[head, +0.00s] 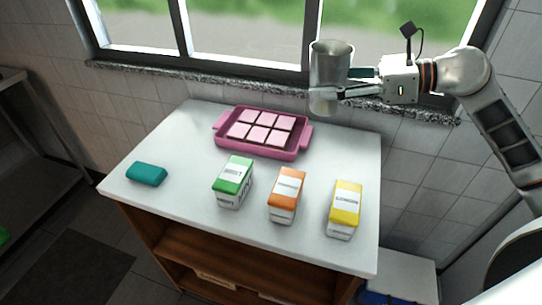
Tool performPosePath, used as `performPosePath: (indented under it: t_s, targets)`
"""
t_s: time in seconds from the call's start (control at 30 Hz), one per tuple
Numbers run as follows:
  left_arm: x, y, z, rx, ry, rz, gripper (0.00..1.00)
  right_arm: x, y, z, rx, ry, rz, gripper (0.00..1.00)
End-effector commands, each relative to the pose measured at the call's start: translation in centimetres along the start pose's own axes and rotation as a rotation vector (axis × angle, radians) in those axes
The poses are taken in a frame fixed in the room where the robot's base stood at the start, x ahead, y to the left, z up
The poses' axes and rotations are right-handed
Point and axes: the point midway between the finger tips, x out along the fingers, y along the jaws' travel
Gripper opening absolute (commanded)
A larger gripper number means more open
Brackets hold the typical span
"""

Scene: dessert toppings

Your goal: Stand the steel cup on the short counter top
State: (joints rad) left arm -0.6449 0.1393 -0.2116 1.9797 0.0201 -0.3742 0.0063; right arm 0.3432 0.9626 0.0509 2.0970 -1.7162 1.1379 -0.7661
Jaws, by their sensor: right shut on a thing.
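The steel cup (331,66) is a grey metal cylinder at the upper middle right of the head view. My right gripper (352,83) reaches in from the right and is shut on the cup's side. The cup is upright and looks held in the air in front of the window sill, above the back right part of the counter. The short counter (170,205) has a white top with open wooden shelves below. My left gripper is not in view.
On the counter stand a pink tray (220,141) with pink-topped squares, a teal block (147,173), and green (232,182), orange (286,195) and yellow (344,209) cartons. The counter's back right area is bare. A window with a stone sill (200,82) lies behind.

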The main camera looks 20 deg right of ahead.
Motion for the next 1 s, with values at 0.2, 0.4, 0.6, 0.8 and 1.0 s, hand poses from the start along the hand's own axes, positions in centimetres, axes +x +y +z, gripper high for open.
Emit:
performPosePath:
  t_s: [0.2,0.4,0.6,0.8,1.0]
  targets:
    - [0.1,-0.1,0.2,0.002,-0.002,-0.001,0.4,1.4,0.1,-4.8,0.01,-0.001,0.002,0.2]
    - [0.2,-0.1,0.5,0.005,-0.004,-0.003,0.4,2.6,0.0,-9.5,0.009,-0.002,-0.001,0.2]
    - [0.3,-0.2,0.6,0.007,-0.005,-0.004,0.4,3.7,0.0,-13.2,0.007,-0.002,-0.001,0.2]
    - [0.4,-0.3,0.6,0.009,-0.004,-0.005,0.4,4.1,0.0,-14.7,0.002,-0.001,-0.001,0.2]
    - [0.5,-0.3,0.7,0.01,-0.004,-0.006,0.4,4.8,0.0,-17.4,0.006,-0.001,-0.001,0.2]
